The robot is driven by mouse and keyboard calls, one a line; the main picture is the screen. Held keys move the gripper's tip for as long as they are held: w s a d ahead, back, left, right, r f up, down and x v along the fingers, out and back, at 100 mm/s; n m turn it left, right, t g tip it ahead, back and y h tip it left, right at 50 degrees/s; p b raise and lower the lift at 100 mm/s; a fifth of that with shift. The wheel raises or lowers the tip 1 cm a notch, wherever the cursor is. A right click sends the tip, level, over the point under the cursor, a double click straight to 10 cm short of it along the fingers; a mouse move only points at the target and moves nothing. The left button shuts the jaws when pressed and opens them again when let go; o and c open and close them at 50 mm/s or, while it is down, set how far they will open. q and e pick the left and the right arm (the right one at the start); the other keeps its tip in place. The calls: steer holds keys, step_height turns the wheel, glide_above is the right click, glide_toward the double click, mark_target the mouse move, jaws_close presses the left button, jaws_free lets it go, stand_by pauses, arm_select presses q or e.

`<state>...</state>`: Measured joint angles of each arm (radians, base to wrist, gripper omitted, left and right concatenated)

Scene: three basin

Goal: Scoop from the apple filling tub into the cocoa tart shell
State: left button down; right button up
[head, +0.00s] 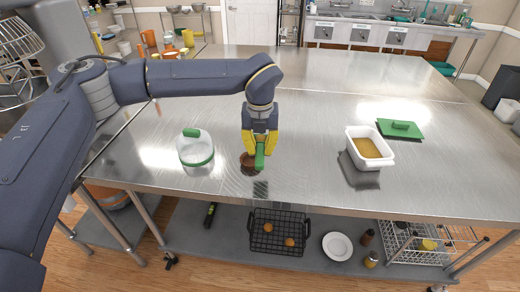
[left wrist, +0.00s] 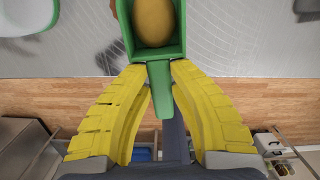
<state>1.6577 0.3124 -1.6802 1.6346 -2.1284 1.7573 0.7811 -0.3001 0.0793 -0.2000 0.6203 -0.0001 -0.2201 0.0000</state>
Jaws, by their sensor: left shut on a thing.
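My left gripper (head: 259,148) has its yellow fingers shut on the handle of a green scoop (head: 260,158). In the left wrist view the scoop (left wrist: 160,85) holds a rounded orange-yellow lump of filling (left wrist: 154,22). The brown cocoa tart shell (head: 246,160) sits on the steel table, partly hidden by the gripper and scoop, which are at or just above it. I cannot tell whether they touch. The white apple filling tub (head: 352,146) stands open to the right, with golden filling (head: 368,148) inside. My right gripper is not in view.
A clear domed container with green trim (head: 195,149) stands left of the tart shell. A green lid (head: 400,129) lies behind the tub. The steel table (head: 310,125) is clear between shell and tub. A black wire basket (head: 270,236) and white plate (head: 338,246) are on the lower shelf.

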arm_select(q)
steer(key=n, duration=0.5)
steer(key=shift+w, duration=0.1)
stand_by(0.3)
